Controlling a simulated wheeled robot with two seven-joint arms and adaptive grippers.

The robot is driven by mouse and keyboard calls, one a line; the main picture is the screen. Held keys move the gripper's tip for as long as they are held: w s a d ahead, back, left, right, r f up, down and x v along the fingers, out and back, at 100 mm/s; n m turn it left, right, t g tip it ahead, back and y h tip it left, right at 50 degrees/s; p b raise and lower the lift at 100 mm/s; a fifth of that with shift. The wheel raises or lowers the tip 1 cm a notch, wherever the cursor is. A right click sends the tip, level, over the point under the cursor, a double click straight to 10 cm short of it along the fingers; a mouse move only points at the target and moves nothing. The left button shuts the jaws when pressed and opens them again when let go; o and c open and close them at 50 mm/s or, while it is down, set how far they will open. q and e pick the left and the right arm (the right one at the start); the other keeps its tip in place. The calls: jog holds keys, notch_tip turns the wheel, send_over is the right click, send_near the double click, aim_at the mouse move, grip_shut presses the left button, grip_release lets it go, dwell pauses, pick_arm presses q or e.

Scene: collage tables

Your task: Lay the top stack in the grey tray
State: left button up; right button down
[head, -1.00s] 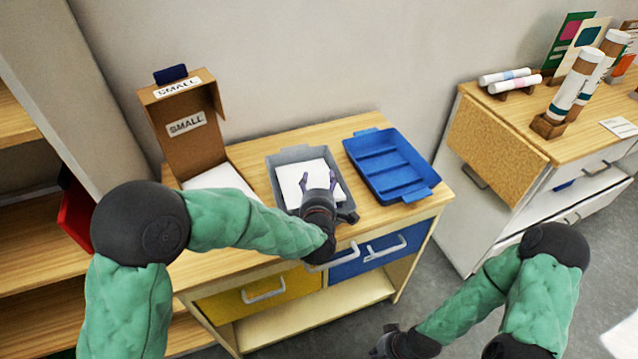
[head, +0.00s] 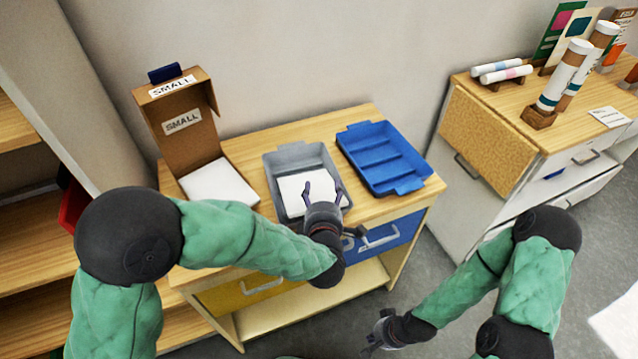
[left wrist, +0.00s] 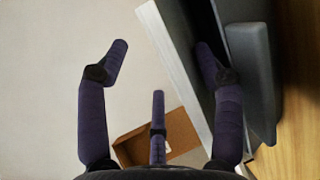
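The grey tray (head: 273,173) stands on the wooden table in the head view. A white stack (head: 300,188) lies inside it, toward its near end, and looks flat. My left gripper (head: 322,188) is over the near end of the tray, at the stack's near edge, its two fingers spread. The left wrist view also shows its fingers (left wrist: 160,62) wide apart, with the tray's dark grey side beside the right finger. A second white stack (head: 220,184) lies in the open cardboard box labelled SMALL (head: 180,125). My right gripper (head: 376,342) hangs low, away from the table; its fingers are too small to read.
A blue tray (head: 381,157) with compartments stands right of the grey tray. Yellow and blue drawers (head: 385,250) lie below the table's front edge. A white cabinet (head: 490,195) with a cork panel stands at the right. A wooden shelf is at the left.

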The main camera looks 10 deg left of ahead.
pick_arm(q)
jog(key=shift+s+d+r, duration=0.2)
jog(key=shift+s, duration=0.25)
notch_tip(320, 180, up, 6)
jog(key=s+d+p, duration=0.1)
jog(key=s+p, duration=0.1)
jog(key=p, duration=0.3)
jog(key=shift+s+d+f, duration=0.15)
jog(key=shift+s+d, duration=0.05)
jog(key=shift+s, duration=0.05)
dwell(0.5)
